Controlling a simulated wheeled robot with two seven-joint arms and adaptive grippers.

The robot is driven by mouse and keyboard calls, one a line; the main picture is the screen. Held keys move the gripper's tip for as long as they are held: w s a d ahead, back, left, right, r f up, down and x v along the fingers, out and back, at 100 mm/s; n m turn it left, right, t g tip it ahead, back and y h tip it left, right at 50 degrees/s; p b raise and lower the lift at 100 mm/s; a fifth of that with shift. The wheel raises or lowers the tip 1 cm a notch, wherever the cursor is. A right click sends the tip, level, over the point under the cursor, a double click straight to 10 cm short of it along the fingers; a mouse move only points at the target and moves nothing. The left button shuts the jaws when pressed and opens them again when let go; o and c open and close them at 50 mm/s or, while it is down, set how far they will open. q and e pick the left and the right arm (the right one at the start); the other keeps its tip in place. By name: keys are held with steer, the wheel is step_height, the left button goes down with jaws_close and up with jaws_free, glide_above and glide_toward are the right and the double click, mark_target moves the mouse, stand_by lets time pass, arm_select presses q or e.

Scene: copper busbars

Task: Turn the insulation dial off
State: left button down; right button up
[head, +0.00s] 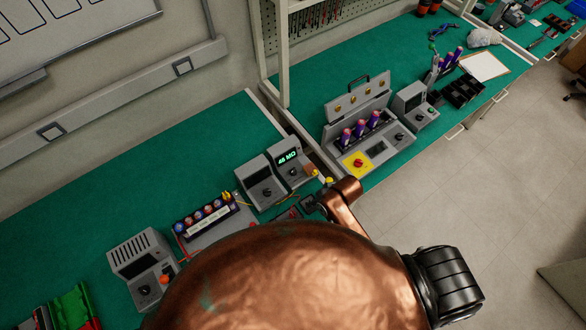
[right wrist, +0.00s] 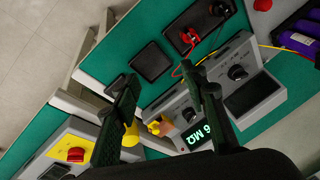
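The insulation tester (head: 290,160) is a grey sloped box with a lit green MΩ display and a dark dial (head: 293,171) below it. In the right wrist view its display (right wrist: 200,135) is lit, and the dial (right wrist: 188,113) shows beside one finger, which partly covers that area. The dial's pointer direction is too small to tell. My right gripper (right wrist: 160,76) is open and empty, its two black fingers spread above the bench in front of the tester. My left gripper is not in view.
A similar grey meter (head: 260,185) with a dark screen and dial stands left of the tester. Orange and yellow pieces (right wrist: 160,126) sit at the tester's side. A larger grey unit with a red button on yellow (head: 357,162) stands to the right. Red and yellow leads lie nearby.

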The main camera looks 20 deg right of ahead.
steer(key=w+a+f+m+g, duration=0.1)
steer(key=w+a, duration=0.5)
step_height(320, 180, up, 2)
steer(key=m+g+h, duration=0.2)
steer(key=m, duration=0.4)
glide_above(292, 171)
steer(key=shift+s, duration=0.15)
steer(key=shift+d+f, duration=0.1)
steer(key=shift+f, duration=0.05)
step_height(292, 171, down, 7)
steer(key=shift+f, duration=0.15)
steer(key=shift+c, duration=0.3)
